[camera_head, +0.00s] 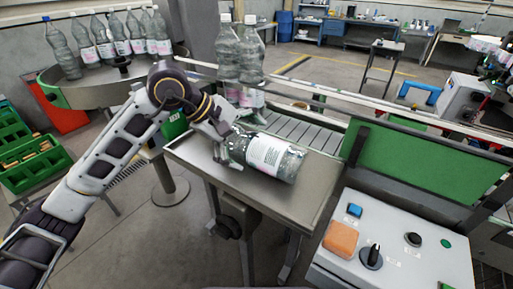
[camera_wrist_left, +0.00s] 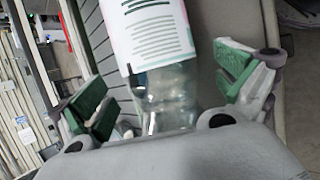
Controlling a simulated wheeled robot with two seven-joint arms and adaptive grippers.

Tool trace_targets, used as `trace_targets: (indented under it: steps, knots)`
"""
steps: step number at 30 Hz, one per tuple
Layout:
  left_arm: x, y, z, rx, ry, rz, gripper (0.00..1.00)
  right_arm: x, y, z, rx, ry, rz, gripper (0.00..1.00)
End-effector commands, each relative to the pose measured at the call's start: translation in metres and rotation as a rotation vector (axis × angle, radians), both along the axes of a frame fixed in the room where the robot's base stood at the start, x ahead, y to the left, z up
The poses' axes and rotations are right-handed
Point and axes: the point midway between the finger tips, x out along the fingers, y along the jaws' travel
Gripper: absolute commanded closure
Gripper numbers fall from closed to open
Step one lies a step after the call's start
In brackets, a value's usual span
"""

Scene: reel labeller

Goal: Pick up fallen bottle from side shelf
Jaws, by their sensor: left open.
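The fallen bottle (camera_head: 268,155) is clear plastic with a white printed label. It lies on its side on the metal side shelf (camera_head: 210,177), pointing to the right and slightly toward me. My left gripper (camera_head: 234,146) is at the bottle's left end and hides part of that end. In the left wrist view the bottle (camera_wrist_left: 166,95) lies between the two green-padded fingers of the left gripper (camera_wrist_left: 168,88). The fingers are spread wide, with a gap on both sides of the bottle. My right gripper is not in either view.
Upright bottles (camera_head: 240,55) stand behind the shelf by the conveyor rollers (camera_head: 305,130). More bottles stand on a round table (camera_head: 95,80) at back left. A control box (camera_head: 390,255) and green panel (camera_head: 425,165) flank the shelf on the right. Green crates (camera_head: 35,160) are at left.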

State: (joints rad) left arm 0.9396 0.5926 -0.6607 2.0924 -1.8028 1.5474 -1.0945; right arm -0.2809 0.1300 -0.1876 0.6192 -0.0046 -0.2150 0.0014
Motion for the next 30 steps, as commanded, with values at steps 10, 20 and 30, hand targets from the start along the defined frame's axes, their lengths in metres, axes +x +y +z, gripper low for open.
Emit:
trace_targets:
  steps: [10, 20, 30]
  knots:
    - [0.005, -0.016, -0.019, 0.0, 0.001, -0.001, 0.0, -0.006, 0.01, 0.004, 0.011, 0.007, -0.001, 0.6]
    - [0.005, -0.016, -0.019, 0.0, 0.0, 0.0, 0.0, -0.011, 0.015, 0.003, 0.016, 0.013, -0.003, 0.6]
    - [0.005, -0.016, -0.019, 0.0, 0.0, 0.0, 0.31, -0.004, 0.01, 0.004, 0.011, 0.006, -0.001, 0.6]
